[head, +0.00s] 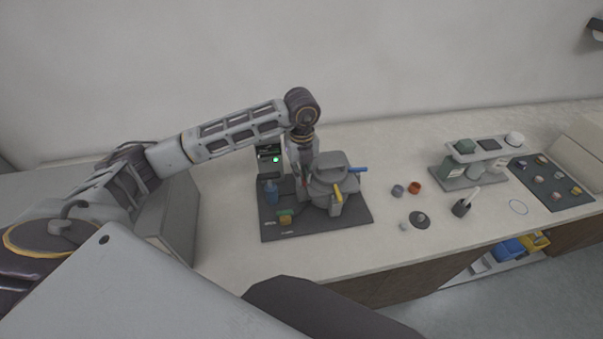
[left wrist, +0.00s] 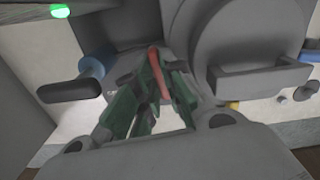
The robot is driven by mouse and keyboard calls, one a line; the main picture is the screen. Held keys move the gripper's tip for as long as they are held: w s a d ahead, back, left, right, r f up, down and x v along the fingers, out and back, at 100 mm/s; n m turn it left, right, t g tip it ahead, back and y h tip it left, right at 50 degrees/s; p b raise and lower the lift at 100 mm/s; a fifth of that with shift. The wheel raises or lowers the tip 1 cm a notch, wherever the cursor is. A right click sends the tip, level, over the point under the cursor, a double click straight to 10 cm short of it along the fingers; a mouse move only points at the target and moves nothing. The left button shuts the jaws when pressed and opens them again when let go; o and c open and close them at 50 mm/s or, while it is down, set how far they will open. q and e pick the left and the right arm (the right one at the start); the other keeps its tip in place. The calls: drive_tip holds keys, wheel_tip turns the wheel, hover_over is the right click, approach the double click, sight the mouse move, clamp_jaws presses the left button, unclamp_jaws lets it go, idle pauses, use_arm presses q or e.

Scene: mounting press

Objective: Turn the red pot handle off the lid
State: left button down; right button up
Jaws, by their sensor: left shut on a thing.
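The grey pot with its lid (head: 333,167) stands on the dark mat; a blue handle (head: 357,169) and a yellow handle (head: 338,193) stick out from it. In the left wrist view the round grey lid (left wrist: 245,35) fills the upper right. My left gripper (head: 305,183) is at the pot's left side. In the left wrist view its green-padded fingers (left wrist: 152,95) are closed around the red handle (left wrist: 159,75), seen as a red strip between them. In the head view the arm and gripper hide the red handle. My right gripper is not in view.
The dark mat (head: 360,215) also carries a unit with a green light (head: 271,153) and a blue part (head: 271,187). A wall stands close behind.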

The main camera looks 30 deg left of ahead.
use_arm(q)
drive_tip(key=shift+w, duration=0.1)
drive_tip(key=c, duration=1.5)
unclamp_jaws()
drive_tip(key=shift+r, duration=6.05)
drive_tip(key=shift+f, duration=0.1)
